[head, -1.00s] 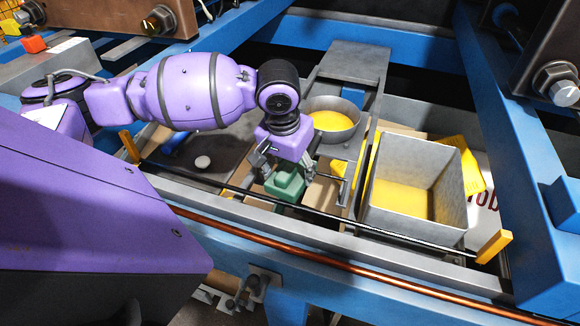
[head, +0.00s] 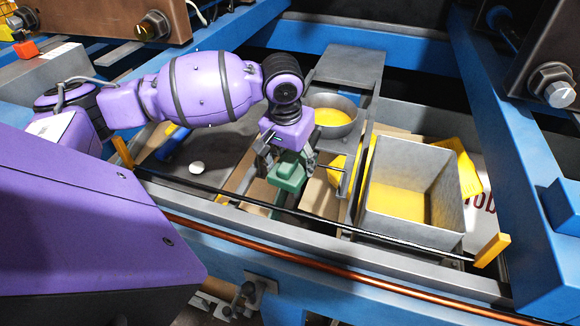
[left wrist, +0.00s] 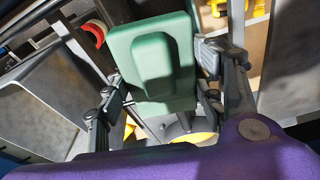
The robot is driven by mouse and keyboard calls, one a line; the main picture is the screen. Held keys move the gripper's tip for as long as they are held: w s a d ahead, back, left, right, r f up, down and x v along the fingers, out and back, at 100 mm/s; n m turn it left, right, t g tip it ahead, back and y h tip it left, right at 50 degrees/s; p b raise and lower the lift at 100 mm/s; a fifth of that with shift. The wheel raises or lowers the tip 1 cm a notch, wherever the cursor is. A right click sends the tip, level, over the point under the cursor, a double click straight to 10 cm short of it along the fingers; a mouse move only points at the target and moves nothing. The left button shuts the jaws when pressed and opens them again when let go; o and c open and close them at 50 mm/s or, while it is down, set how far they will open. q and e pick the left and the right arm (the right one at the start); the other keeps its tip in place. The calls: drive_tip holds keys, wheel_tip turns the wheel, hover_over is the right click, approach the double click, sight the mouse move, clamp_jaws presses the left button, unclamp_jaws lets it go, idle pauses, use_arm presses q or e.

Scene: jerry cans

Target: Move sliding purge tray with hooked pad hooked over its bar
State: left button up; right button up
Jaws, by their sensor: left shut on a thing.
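A green pad (head: 288,177) is held in my left gripper (head: 286,160), whose fingers close on it from both sides. The pad also fills the middle of the left wrist view (left wrist: 152,62), with a raised block on its face. A short dark bar (head: 343,169) on thin prongs stands just right of the pad, apart from it in the head view. It juts from a long grey metal piece, seemingly the purge tray (head: 346,64), that runs front to back beside a round yellow-filled bowl (head: 333,117). Any hook on the pad is hidden. My right gripper is not in view.
A square grey box (head: 412,225) with a yellow bottom stands to the right. A black rod (head: 330,223) with yellow end blocks (head: 492,249) crosses the front, behind a copper pipe (head: 300,258). Blue beams (head: 495,120) frame both sides. Brown card lies under the pad.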

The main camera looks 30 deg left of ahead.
use_arm(q)
drive_tip(key=shift+w+a+f, duration=0.2)
drive_tip(key=shift+w+f, duration=0.05)
drive_tip(key=shift+w, duration=0.4)
drive_tip(key=shift+w+a+f, duration=0.2)
drive_tip(key=shift+w, duration=0.45)
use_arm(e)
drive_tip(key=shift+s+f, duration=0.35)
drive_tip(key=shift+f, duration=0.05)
use_arm(q)
drive_tip(key=shift+w+a+b, duration=0.25)
drive_tip(key=shift+w+a, duration=0.1)
drive_tip(key=shift+w, duration=1)
drive_tip(key=shift+w+a+b, duration=0.25)
drive_tip(key=shift+w+a, duration=0.05)
drive_tip(key=shift+w, duration=1)
drive_tip(key=shift+w+a+b, duration=0.25)
drive_tip(key=shift+w+a, duration=0.1)
drive_tip(key=shift+w, duration=1)
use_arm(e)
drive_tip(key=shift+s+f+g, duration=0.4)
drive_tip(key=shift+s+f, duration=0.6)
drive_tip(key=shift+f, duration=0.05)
